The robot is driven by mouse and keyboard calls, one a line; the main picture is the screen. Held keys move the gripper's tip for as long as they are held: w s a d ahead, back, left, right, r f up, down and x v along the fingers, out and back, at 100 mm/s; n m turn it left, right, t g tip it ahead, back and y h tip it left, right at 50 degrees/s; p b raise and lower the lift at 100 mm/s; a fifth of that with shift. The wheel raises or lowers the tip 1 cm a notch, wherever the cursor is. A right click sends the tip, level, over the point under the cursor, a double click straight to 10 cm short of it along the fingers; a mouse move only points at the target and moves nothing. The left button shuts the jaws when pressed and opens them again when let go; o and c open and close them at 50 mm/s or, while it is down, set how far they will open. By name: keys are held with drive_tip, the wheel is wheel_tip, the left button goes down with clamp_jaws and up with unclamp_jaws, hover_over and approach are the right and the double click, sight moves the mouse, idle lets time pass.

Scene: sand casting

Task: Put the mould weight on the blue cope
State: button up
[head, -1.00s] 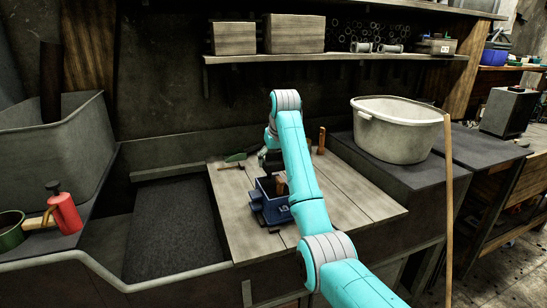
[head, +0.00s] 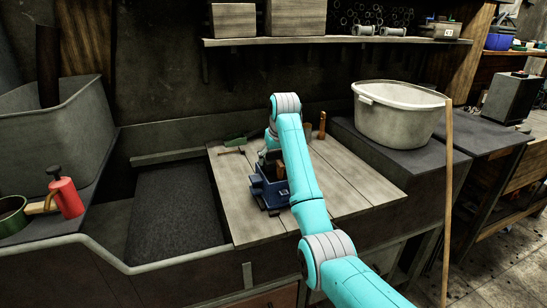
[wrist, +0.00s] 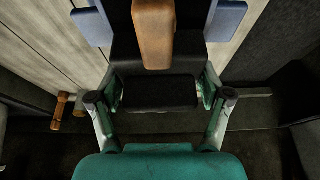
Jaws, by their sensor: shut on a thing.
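The blue cope (head: 268,195) sits on the wooden board in the middle of the head view, partly behind my arm. Its blue side parts also show at the top of the wrist view (wrist: 226,20). A brown wooden piece (wrist: 153,35) stands out at the cope's middle. My gripper (wrist: 155,92) is shut on a dark block, the mould weight (wrist: 155,95), held between both fingers. The weight is at the cope's far side in the head view. Whether it touches the cope cannot be told. My arm hides most of the gripper there.
The wooden board (head: 340,190) is clear to the right. A large pale tub (head: 400,115) stands to the right. A red bottle (head: 66,197) stands at left.

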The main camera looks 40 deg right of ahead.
sight(275, 152)
drive_tip(key=shift+f, duration=0.45)
idle(0.6)
drive_tip(key=o, duration=1.8)
drive_tip(key=shift+c, duration=0.2)
drive_tip(key=shift+f, duration=0.15)
drive_tip(key=v, duration=0.7)
drive_tip(key=shift+s+r, duration=0.15)
drive_tip(key=shift+r, duration=0.15)
